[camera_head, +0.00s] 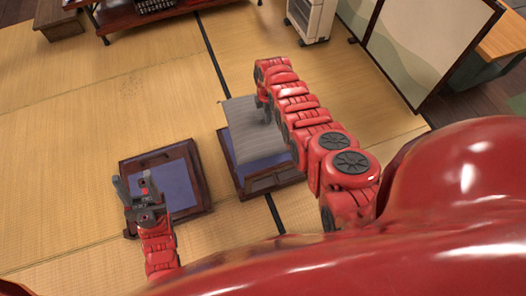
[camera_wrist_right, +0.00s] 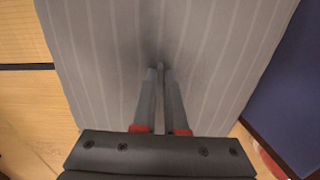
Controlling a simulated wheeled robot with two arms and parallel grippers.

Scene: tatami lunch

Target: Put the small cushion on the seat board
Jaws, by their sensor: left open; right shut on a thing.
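The small grey striped cushion (camera_head: 247,130) is over the right-hand seat board in the head view, covering its far left part. My right gripper (camera_head: 267,112) is shut on the cushion, and in the right wrist view the fingers (camera_wrist_right: 161,72) pinch the grey cloth (camera_wrist_right: 100,50). The right-hand seat board (camera_head: 262,172) has a dark wooden rim and a blue middle; it also shows at the right of the wrist view (camera_wrist_right: 300,95). Whether the cushion touches the board cannot be told. My left gripper (camera_head: 134,190) is open and empty above another seat board.
The other seat board (camera_head: 187,172), with a blue middle, lies to the left on the tatami floor (camera_head: 70,130). A white cabinet (camera_head: 311,16), a folding screen (camera_head: 425,40) and a low red-brown table (camera_head: 130,14) stand at the back. The tatami at left is clear.

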